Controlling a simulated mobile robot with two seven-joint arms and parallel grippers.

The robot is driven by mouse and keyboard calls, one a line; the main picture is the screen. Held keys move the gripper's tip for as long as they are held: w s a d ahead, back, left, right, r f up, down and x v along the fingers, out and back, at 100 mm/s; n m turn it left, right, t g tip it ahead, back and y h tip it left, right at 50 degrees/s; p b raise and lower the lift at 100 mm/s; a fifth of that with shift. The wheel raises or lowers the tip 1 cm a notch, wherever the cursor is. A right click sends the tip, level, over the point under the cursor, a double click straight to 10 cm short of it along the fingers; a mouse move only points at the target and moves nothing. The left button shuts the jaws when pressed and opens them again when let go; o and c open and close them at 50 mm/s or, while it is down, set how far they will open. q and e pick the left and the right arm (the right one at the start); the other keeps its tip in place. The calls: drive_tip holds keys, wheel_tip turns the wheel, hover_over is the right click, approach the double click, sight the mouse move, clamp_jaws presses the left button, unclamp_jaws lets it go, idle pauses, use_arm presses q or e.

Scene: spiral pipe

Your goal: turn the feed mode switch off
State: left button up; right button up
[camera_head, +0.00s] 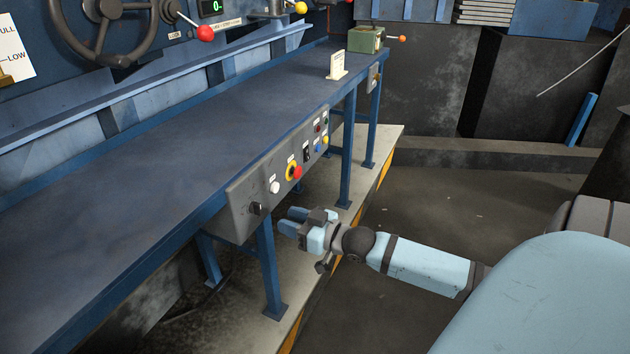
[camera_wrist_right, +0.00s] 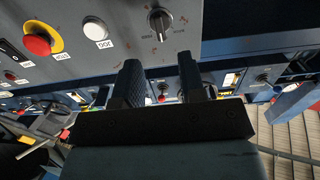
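A black rotary switch knob (camera_head: 257,208) sits at the near end of the grey control panel (camera_head: 240,195) on the bench front. The knob also shows at the top of the right wrist view (camera_wrist_right: 160,20), with small labels too blurred to read surely. I cannot tell its set position. My right gripper (camera_head: 290,220) is in front of and slightly right of the knob, apart from it. In the right wrist view its two dark fingers (camera_wrist_right: 159,62) are spread with nothing between them, and the knob lies beyond their tips. My left gripper is not in view.
A white JOG button (camera_wrist_right: 95,30) and a red STOP button (camera_wrist_right: 38,42) on a yellow ring are beside the knob. A blue bench leg (camera_head: 268,265) stands below the panel. The floor (camera_head: 440,215) right of the bench is open.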

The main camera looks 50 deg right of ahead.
use_arm(q)
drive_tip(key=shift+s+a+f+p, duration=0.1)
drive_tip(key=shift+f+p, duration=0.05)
drive_tip(key=shift+p, duration=0.25)
use_arm(e)
drive_tip(key=v, duration=0.6)
drive_tip(key=shift+s, duration=0.2)
drive_tip(key=s+a+f+g+h, duration=0.15)
drive_tip(key=s+a+f, duration=0.25)
drive_tip(key=a, duration=0.4)
drive_tip(key=s+a+f+m+g, duration=0.1)
drive_tip(key=s+a+f+g, duration=0.1)
drive_tip(key=s+a+f, duration=0.45)
drive_tip(key=s+a+f+g, duration=0.2)
drive_tip(key=a+f, duration=0.1)
drive_tip(key=a, duration=0.6)
use_arm(q)
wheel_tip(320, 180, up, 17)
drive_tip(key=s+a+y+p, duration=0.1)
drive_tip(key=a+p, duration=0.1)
drive_tip(key=p, duration=2.3)
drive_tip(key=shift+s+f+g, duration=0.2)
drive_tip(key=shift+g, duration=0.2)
use_arm(e)
wheel_tip(320, 180, up, 17)
drive_tip(key=s+d+h, duration=0.1)
drive_tip(key=d, duration=0.1)
